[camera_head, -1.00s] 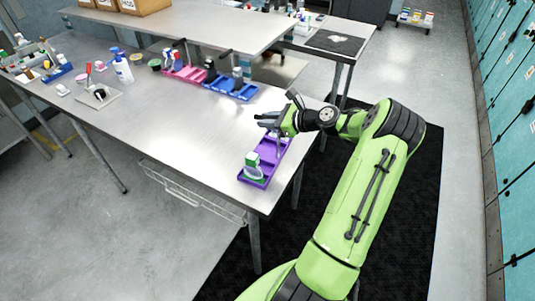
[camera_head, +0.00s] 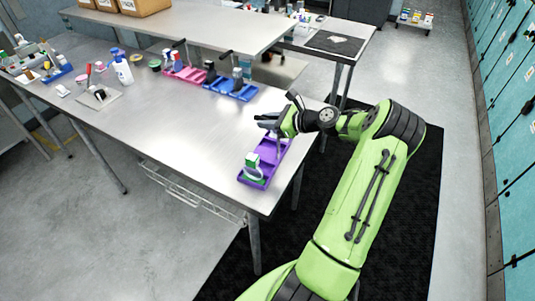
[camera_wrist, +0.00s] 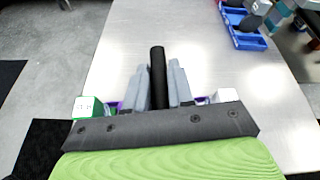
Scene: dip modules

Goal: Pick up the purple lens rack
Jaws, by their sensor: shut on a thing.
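The purple lens rack (camera_head: 271,152) is a long, narrow tray at the near right corner of the steel table. It holds a white and green item (camera_head: 254,169) at its near end. My gripper (camera_head: 267,121) is over the rack's far part. In the wrist view, my gripper's grey fingers (camera_wrist: 158,88) are shut on an upright black handle (camera_wrist: 157,58) that appears to belong to the rack. Most of the rack is hidden there behind my gripper's body; small purple parts show at both sides. I cannot tell whether the rack touches the table.
A blue rack (camera_head: 231,87) and a pink rack (camera_head: 186,73) with black handles stand farther back on the table (camera_head: 170,115). A spray bottle (camera_head: 122,68), a grey mat (camera_head: 99,97) and small items lie to the left. The table's middle is clear.

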